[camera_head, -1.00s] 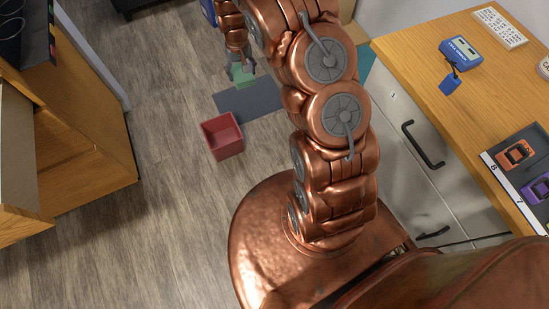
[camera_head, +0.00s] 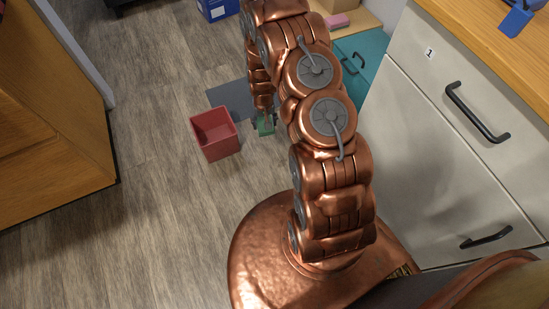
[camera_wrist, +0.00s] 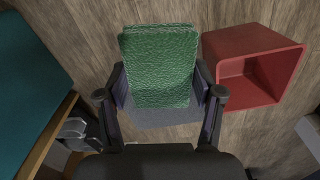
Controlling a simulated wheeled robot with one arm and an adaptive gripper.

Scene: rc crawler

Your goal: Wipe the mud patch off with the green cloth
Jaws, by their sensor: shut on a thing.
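The green cloth (camera_wrist: 160,65) is a thick textured pad held between the two fingers of my gripper (camera_wrist: 160,82), which is shut on it. In the head view a small green part of the cloth (camera_head: 265,126) shows below my gripper (camera_head: 267,117), to the right of the red bin. The cloth is over the floor near the grey mat; I cannot tell whether it touches anything. I cannot make out a mud patch in either view; my arm and the cloth hide part of the floor.
An open red bin (camera_head: 214,148) stands on the wood floor, left of my gripper. The grey mat (camera_head: 228,97) lies behind it. Drawers (camera_head: 450,150) stand at right, a teal cabinet (camera_head: 368,60) behind, a wooden cabinet (camera_head: 50,130) at left. The left floor is clear.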

